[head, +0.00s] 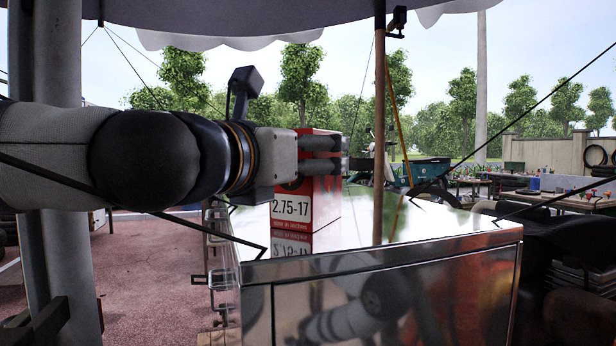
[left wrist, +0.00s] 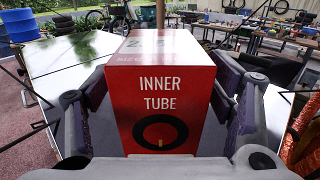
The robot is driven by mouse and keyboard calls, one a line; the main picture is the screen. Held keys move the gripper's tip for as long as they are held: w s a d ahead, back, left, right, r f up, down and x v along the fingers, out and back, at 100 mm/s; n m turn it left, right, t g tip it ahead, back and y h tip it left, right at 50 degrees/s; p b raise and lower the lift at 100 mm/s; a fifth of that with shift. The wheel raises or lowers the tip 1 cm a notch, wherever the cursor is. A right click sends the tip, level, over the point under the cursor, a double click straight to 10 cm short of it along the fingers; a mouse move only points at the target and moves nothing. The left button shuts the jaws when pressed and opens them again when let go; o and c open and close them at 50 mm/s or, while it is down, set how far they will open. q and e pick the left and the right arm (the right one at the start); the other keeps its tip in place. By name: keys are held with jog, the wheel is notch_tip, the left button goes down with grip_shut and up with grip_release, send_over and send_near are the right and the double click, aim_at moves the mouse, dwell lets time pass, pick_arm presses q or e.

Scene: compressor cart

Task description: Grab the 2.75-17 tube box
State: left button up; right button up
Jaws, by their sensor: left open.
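The 2.75-17 tube box (head: 305,212) is red with a white label panel and stands upright on the shiny metal cabinet top (head: 400,238). In the left wrist view the box (left wrist: 160,105) shows its red "INNER TUBE" face with a black ring, close ahead and centred. My left gripper (head: 335,154) is open at the upper part of the box and covers part of it in the head view. In the left wrist view its fingers stand on either side of the box; I cannot tell whether they touch it. My right gripper is not in view.
A wooden pole (head: 379,130) rises just behind the box. Dark thin lines cross the head view. Tables with small items (head: 545,197) stand at the back right, with tyres (head: 596,156) by the wall. Blue barrels (left wrist: 20,25) show at the left wrist view's upper left.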

pick_arm(q)
jog(key=shift+x, duration=0.85)
jog(key=shift+s, duration=0.1)
jog(key=shift+c, duration=0.6)
jog(key=shift+r, duration=0.1)
jog(key=c, duration=1.5)
